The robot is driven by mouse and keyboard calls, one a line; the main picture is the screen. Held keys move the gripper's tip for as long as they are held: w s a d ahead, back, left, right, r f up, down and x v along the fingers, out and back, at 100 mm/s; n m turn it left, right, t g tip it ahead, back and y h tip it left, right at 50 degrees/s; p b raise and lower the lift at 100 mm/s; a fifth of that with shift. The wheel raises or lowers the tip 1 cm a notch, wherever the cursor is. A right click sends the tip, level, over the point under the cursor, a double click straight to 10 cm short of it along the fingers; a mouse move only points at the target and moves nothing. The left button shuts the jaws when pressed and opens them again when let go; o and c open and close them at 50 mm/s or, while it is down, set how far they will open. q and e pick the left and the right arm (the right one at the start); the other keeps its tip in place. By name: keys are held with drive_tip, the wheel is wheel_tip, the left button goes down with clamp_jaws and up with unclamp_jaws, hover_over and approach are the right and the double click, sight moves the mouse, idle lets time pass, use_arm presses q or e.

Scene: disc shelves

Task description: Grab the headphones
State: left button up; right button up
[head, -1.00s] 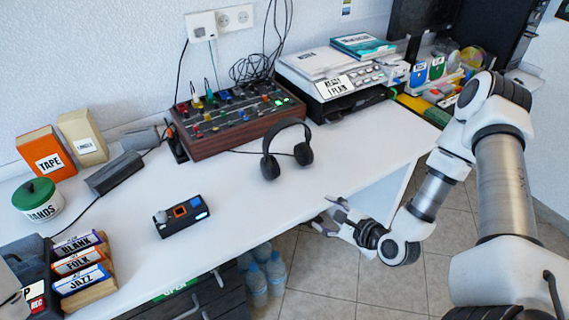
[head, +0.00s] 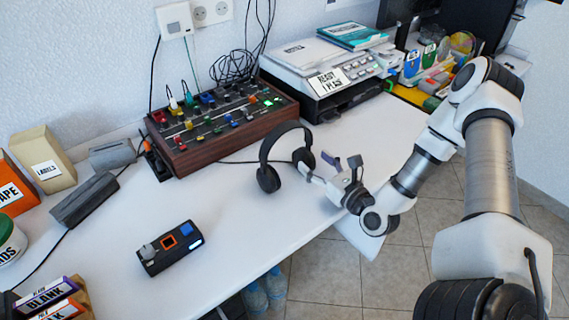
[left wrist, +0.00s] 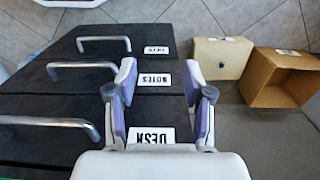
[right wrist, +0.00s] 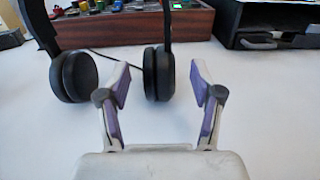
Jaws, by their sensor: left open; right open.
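The black headphones (head: 284,146) stand on the white desk with the band arched up and the ear cups down. My right gripper (head: 328,169) is open and empty at the desk's front edge, just right of the headphones' right ear cup. In the right wrist view the headphones (right wrist: 158,72) stand just beyond the open right gripper (right wrist: 160,88), with the right ear cup near the left finger and the other cup further left. The top of the band is cut off there. My left gripper (left wrist: 160,85) is open and empty in front of black drawers; the head view does not show it.
A mixer with wooden sides (head: 215,125) stands behind the headphones, and a cable runs between them. A printer (head: 325,75) is at the back right. A small black device (head: 170,247) lies at the front left. The desk (head: 245,225) is clear between this device and my right gripper.

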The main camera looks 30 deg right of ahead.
sight(304, 155)
drive_tip(key=w, duration=0.5)
drive_tip(key=shift+a+f, duration=0.2)
drive_tip(key=shift+f, duration=0.15)
drive_tip(key=shift+s, duration=0.15)
drive_tip(key=shift+c, duration=0.3)
clamp_jaws()
